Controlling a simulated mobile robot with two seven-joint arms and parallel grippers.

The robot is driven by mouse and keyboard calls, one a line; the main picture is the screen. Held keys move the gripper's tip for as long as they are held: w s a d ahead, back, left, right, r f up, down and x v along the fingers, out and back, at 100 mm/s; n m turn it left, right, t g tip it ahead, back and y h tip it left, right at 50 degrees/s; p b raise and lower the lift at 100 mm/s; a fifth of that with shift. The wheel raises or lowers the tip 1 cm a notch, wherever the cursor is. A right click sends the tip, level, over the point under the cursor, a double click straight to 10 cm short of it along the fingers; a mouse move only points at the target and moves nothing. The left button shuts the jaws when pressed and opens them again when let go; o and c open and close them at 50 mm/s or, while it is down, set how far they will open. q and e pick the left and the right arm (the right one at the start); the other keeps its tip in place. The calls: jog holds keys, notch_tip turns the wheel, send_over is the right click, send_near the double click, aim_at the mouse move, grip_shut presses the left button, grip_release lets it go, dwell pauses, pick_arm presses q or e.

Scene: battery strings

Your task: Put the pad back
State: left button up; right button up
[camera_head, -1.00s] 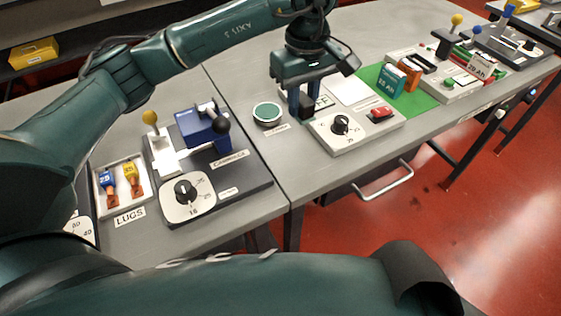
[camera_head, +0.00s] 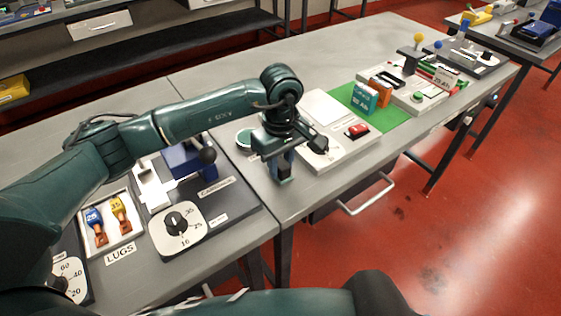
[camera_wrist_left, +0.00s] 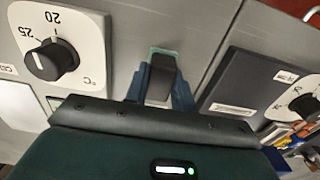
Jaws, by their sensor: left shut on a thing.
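My left gripper (camera_head: 282,172) is shut on a small dark block with a pale green edge, which I take to be the pad (camera_wrist_left: 162,78). The left wrist view shows it between the blue fingers (camera_wrist_left: 160,85). It is over the grey table's front part, between the dial unit and the dark base plate; I cannot tell whether it touches the table. A round green disc with a light rim (camera_head: 244,138) lies behind my left gripper, partly hidden by it. My right gripper is not in view.
The white dial unit (camera_head: 338,150) with a red switch (camera_head: 357,130) stands right of the gripper. A green mat (camera_head: 392,117) holds teal and orange boxes. Left are the dark base plate (camera_head: 232,203) with a blue device (camera_head: 188,158) and the lugs tray (camera_head: 130,228).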

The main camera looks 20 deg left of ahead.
aim_at(281, 161)
pick_arm(q)
jog(key=shift+f, duration=0.4)
jog(key=o, duration=0.5)
jog(key=shift+b, duration=0.3)
jog(key=o, duration=0.5)
jog(key=shift+c, duration=0.2)
jog(key=shift+r+p, duration=0.35)
jog(key=shift+p, duration=0.05)
notch_tip(281, 161, up, 4)
jog(key=shift+w+r+b, duration=0.1)
jog(key=shift+r+b, duration=0.1)
jog(key=shift+b, duration=0.45)
notch_tip(281, 161, up, 6)
jog(key=shift+r+b, duration=0.1)
jog(key=shift+b, duration=0.3)
jog(key=shift+r, duration=0.55)
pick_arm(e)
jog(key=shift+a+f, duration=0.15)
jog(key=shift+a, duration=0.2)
